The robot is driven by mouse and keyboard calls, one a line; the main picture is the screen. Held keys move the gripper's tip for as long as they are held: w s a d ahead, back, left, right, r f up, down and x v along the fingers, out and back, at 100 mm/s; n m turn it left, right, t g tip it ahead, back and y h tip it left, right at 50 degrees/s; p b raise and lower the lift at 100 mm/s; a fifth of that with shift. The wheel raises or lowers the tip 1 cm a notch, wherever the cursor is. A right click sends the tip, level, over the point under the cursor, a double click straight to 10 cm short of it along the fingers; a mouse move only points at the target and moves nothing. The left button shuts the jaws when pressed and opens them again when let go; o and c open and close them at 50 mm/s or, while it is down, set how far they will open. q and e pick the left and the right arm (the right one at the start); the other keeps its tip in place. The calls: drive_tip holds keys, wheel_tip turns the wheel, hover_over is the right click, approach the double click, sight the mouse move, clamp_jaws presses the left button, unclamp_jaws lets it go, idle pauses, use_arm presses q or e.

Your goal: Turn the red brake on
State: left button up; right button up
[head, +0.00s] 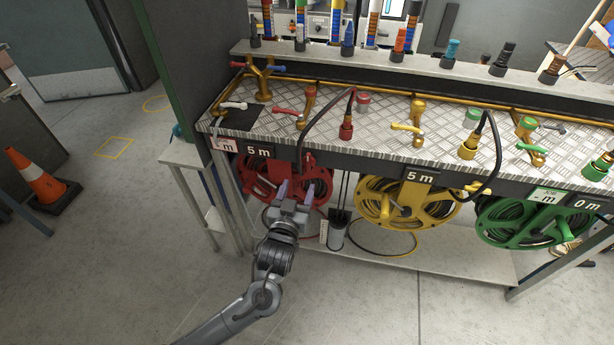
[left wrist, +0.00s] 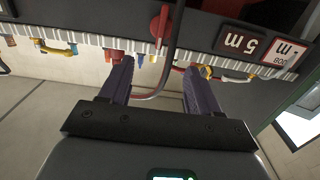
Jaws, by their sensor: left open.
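The red hose reel (head: 262,178) hangs under the bench's front edge, at the left of the row. My left gripper (head: 296,190) is open and empty in front of the right part of this reel, with fingers pointing up. It partly hides the reel. In the left wrist view, which looks upside down, a red lever-like part (left wrist: 160,24) stands on the dark front, beyond and between the open fingers (left wrist: 155,82) and apart from them. I cannot tell for certain whether it is the red brake. My right gripper is not in view.
The bench's metal top (head: 330,125) carries several valves, with a red-handled valve (head: 287,112) above the red reel. A dark hose loops down near my gripper. The yellow reel (head: 400,200) and green reel (head: 520,220) hang to the right. An orange cone (head: 38,178) stands left.

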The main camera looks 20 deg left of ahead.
sight(308, 159)
use_arm(q)
drive_tip(key=w+b, duration=0.1)
drive_tip(key=w, duration=0.2)
drive_tip(key=w+a+b, duration=0.1)
drive_tip(key=w, duration=0.3)
drive_tip(key=w+b, duration=0.2)
drive_tip(key=w, duration=0.2)
drive_tip(key=shift+a, duration=0.35)
drive_tip(key=c, duration=1)
drive_tip(key=shift+p, duration=0.35)
drive_tip(key=shift+m, duration=0.3)
